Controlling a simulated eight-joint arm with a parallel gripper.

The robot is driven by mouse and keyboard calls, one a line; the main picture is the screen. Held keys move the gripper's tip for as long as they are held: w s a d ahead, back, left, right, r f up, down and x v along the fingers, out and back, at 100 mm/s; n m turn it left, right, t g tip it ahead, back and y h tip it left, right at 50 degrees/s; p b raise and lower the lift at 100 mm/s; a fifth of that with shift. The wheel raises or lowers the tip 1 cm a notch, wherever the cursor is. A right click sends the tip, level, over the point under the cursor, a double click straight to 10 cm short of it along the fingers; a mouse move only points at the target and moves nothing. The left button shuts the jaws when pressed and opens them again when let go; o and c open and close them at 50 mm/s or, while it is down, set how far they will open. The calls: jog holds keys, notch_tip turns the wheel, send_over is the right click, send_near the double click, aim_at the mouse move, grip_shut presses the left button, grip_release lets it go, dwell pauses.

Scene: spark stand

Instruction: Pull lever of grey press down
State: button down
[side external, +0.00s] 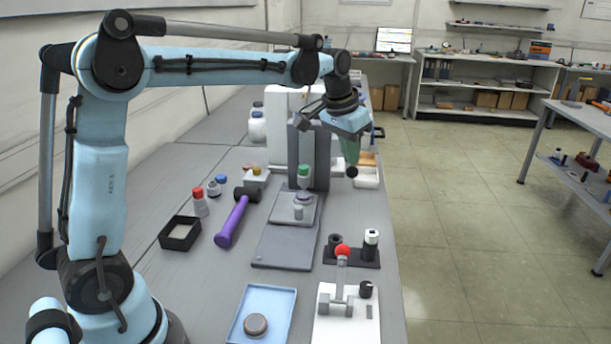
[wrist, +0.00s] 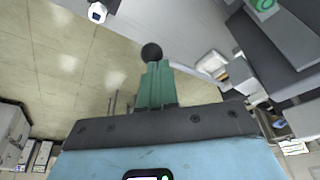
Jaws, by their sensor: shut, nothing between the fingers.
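The grey press has a dark grey column (side external: 318,160), a green-topped ram (side external: 303,172) and a flat grey base (side external: 285,245). Part of it shows at the upper right in the wrist view (wrist: 290,38). A black ball knob (side external: 352,173), which looks like the end of the press lever, sits right at my gripper's tip, and the knob also shows in the wrist view (wrist: 151,52). The lever's rod is hidden. My gripper (side external: 351,161) points down with its green fingers (wrist: 155,66) shut and empty; contact with the knob cannot be told.
A white plate with a red-knobbed lever (side external: 342,250) stands in front. A black holder (side external: 359,257) with a white-capped bottle is behind it. A blue tray (side external: 285,300) holds a round disc. A purple-handled hammer (side external: 232,222) lies left of the press. Floor is open to the right.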

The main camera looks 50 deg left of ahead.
notch_tip(320, 180, down, 7)
jog(key=shift+f, duration=0.2)
dwell(1.5)
jog(key=shift+r, duration=6.35)
notch_tip(320, 180, up, 7)
